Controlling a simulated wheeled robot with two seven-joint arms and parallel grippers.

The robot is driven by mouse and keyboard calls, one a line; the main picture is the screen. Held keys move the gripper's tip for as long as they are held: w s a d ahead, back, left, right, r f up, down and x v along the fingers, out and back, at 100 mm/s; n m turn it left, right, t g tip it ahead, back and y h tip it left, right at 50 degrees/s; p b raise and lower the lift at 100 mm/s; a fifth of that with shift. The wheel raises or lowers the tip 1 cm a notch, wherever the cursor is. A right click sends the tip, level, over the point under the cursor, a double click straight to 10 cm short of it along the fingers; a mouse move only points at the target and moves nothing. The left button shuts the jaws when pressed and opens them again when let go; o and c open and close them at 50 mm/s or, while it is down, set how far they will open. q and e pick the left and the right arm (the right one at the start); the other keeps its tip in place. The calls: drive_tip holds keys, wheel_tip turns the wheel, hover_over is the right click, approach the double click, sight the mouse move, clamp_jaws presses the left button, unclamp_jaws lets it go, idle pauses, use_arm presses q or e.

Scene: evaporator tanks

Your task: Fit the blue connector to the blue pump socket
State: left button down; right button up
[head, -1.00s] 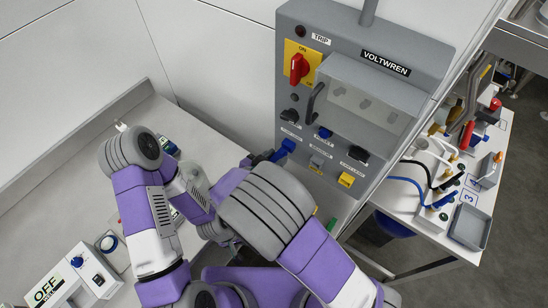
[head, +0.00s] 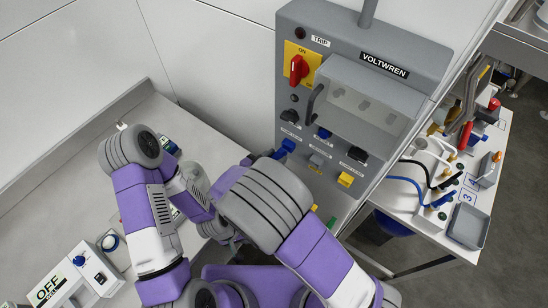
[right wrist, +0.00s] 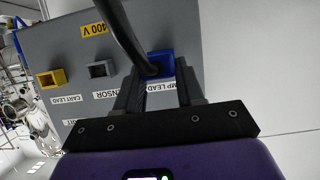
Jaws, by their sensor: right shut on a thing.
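A blue pump socket (head: 287,146) is at the lower left of the grey VOLTWREN panel. My right gripper (head: 264,156) is at the panel's left edge, right beside that socket. In the right wrist view its two fingertips (right wrist: 160,77) close on a blue piece (right wrist: 160,62) against the panel face, with a dark cable running to it. I take it to be the blue connector at its socket. Connector and socket overlap there, so I cannot tell how deep it sits.
The grey panel (head: 430,42) also has a grey socket (head: 317,160), a yellow socket (head: 345,180), a red switch (head: 297,68) and a clear cover with a dark handle (head: 315,103). A white side table (head: 425,233) with cables stands at right. A grey tray (head: 468,226) sits on it.

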sight(280, 153)
drive_tip(key=shift+p, duration=0.3)
drive_tip(key=shift+w+d+p, duration=0.3)
drive_tip(key=shift+w+d, duration=0.5)
drive_tip(key=shift+w, duration=0.25)
idle(0.6)
drive_tip(key=shift+s+a, duration=0.15)
drive_tip(key=shift+a, duration=0.05)
drive_tip(key=shift+s+a+p, duration=0.35)
drive_tip(key=shift+s+a, duration=0.1)
drive_tip(key=shift+s, duration=0.2)
drive_tip(key=shift+p, duration=0.6)
idle(1.3)
drive_tip(key=shift+w+d, duration=0.75)
drive_tip(key=shift+w, duration=0.15)
idle(0.6)
drive_tip(key=o, duration=1.1)
drive_tip(key=shift+w, duration=0.1)
